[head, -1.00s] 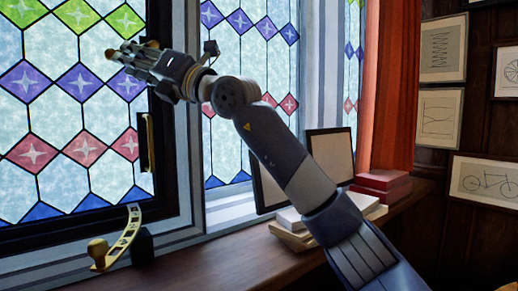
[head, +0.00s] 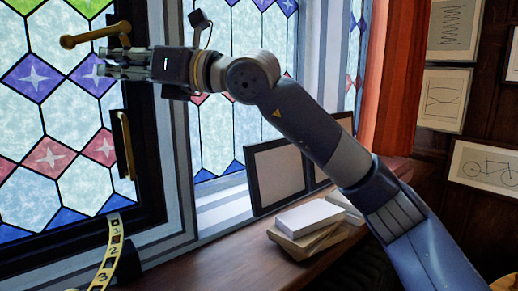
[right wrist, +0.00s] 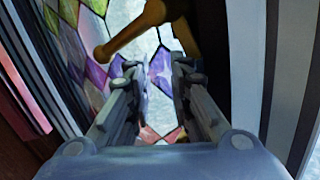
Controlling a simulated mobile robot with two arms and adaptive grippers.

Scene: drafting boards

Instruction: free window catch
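The brass window catch (head: 95,36) is a lever with a round knob at its left end. It lies nearly level across the dark window frame, its pivot at the right. In the right wrist view the catch (right wrist: 135,30) shows just beyond the fingers, toward the top. My right gripper (head: 103,65) is just below the lever, its fingers pointing left. In the right wrist view its two fingers (right wrist: 156,85) stand apart with nothing between them. I cannot tell whether a finger touches the catch. My left gripper is not in view.
A brass pull handle (head: 122,145) is on the window frame below. A numbered brass stay (head: 107,250) stands at the sill. Books (head: 308,218) and a picture frame (head: 276,172) sit on the wooden sill (head: 200,258). A red curtain (head: 396,70) hangs right.

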